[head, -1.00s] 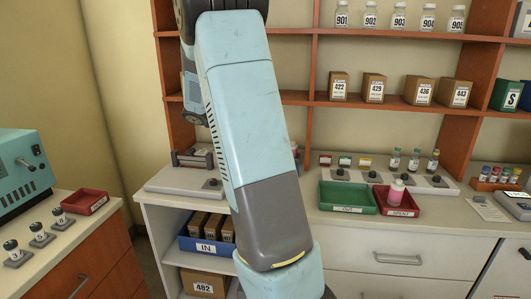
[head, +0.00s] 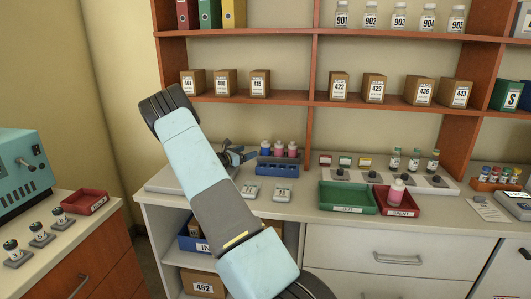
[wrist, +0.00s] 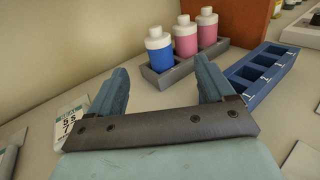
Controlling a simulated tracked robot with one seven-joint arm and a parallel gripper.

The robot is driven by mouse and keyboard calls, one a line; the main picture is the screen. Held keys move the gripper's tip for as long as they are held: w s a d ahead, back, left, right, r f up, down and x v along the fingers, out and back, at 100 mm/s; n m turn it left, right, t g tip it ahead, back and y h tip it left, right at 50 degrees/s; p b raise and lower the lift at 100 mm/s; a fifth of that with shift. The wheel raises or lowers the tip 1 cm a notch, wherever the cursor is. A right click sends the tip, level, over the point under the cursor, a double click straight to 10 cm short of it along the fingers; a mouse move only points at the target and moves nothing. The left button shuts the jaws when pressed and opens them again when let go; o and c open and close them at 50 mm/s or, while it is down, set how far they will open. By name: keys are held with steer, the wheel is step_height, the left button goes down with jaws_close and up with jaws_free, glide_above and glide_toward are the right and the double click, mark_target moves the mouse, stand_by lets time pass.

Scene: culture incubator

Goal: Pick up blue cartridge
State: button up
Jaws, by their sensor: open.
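The blue cartridge (wrist: 159,52) is an upright bottle with blue contents and a white cap. It stands at the left end of a grey rack (wrist: 190,69), beside two pink bottles (wrist: 186,38). In the head view the blue cartridge (head: 265,148) shows behind the blue slotted rack (head: 262,169). My gripper (wrist: 160,66) is open and empty, with its two fingers spread. In the wrist view the blue cartridge appears beyond the fingers, between their tips and apart from them. My gripper (head: 236,153) is small and partly hidden by my arm in the head view.
The empty blue slotted rack (wrist: 262,76) lies right of my right finger. A green tray (head: 347,197) and a red tray (head: 397,211) are farther right. A shelf (head: 240,98) rises behind the counter.

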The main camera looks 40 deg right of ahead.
mark_target(262, 145)
steer(key=shift+w+d+f, duration=0.2)
steer(key=shift+w+d, duration=0.05)
steer(key=shift+d, duration=0.2)
steer(key=d, duration=0.3)
steer(key=w+d, duration=0.1)
steer(key=d, duration=0.7)
steer(key=shift+w+d, duration=0.1)
steer(key=shift+w, duration=0.05)
steer(key=c, duration=1.2)
